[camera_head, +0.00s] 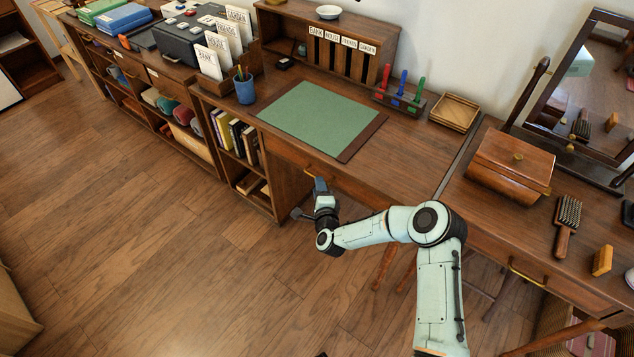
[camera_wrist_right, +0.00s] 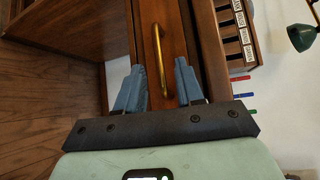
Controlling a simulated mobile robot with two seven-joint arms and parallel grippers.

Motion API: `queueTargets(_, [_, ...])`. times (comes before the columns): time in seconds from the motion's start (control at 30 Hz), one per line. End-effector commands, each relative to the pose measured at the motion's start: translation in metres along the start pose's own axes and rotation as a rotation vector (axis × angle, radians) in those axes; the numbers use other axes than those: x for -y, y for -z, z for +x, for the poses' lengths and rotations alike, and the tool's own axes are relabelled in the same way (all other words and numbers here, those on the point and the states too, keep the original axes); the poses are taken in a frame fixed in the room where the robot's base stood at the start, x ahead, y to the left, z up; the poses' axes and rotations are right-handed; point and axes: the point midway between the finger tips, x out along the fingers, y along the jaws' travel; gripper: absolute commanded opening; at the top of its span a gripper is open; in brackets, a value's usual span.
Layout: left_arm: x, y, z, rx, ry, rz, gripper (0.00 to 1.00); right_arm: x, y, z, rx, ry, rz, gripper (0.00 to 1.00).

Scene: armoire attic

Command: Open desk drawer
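The wooden desk (camera_head: 405,155) has a drawer in its front edge, under the green desk pad (camera_head: 320,115). The drawer front (camera_wrist_right: 178,25) looks closed in the right wrist view. Its brass bar handle (camera_wrist_right: 158,45) runs lengthwise between the fingers there. The handle (camera_head: 308,171) is partly hidden by my gripper in the head view. My right gripper (camera_head: 320,183) is at the desk's front edge by the handle. Its two blue fingers (camera_wrist_right: 160,66) are open, one on each side of the handle, with gaps visible. My left gripper is not in view.
A bookshelf section (camera_head: 240,145) stands left of the drawer. On the desk are a blue pen cup (camera_head: 244,88) and a marker rack (camera_head: 400,100). A vanity with a wooden box (camera_head: 512,165) and brush (camera_head: 567,222) adjoins at right. The floor in front is clear.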

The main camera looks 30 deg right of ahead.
Motion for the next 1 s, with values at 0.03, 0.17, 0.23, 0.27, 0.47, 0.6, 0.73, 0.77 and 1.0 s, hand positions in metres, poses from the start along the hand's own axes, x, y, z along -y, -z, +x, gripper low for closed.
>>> queueTargets(0.03, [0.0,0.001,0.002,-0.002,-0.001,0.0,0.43,-0.001,0.0,0.009,-0.001,0.001,0.001,0.37])
queueTargets(0.17, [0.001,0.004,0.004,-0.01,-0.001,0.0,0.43,-0.001,0.0,0.026,-0.001,0.0,0.0,0.37])
queueTargets(0.23, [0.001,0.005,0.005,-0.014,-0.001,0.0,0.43,-0.001,0.0,0.031,0.0,0.0,0.0,0.37])
queueTargets(0.27, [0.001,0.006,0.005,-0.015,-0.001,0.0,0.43,-0.001,0.0,0.033,0.0,0.0,0.0,0.37])
queueTargets(0.47, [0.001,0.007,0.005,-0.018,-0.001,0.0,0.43,-0.001,0.0,0.038,0.001,-0.002,-0.001,0.37])
queueTargets(0.6, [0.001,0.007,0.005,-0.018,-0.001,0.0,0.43,0.0,0.0,0.037,0.001,-0.002,-0.001,0.37])
queueTargets(0.73, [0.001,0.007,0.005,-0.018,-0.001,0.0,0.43,-0.001,0.0,0.037,0.001,-0.002,-0.001,0.04])
queueTargets(0.77, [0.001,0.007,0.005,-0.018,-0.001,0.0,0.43,-0.001,0.0,0.037,0.001,-0.002,-0.001,0.0])
queueTargets(1.0, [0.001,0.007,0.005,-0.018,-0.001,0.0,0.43,-0.001,-0.001,0.037,0.001,-0.002,-0.001,0.0])
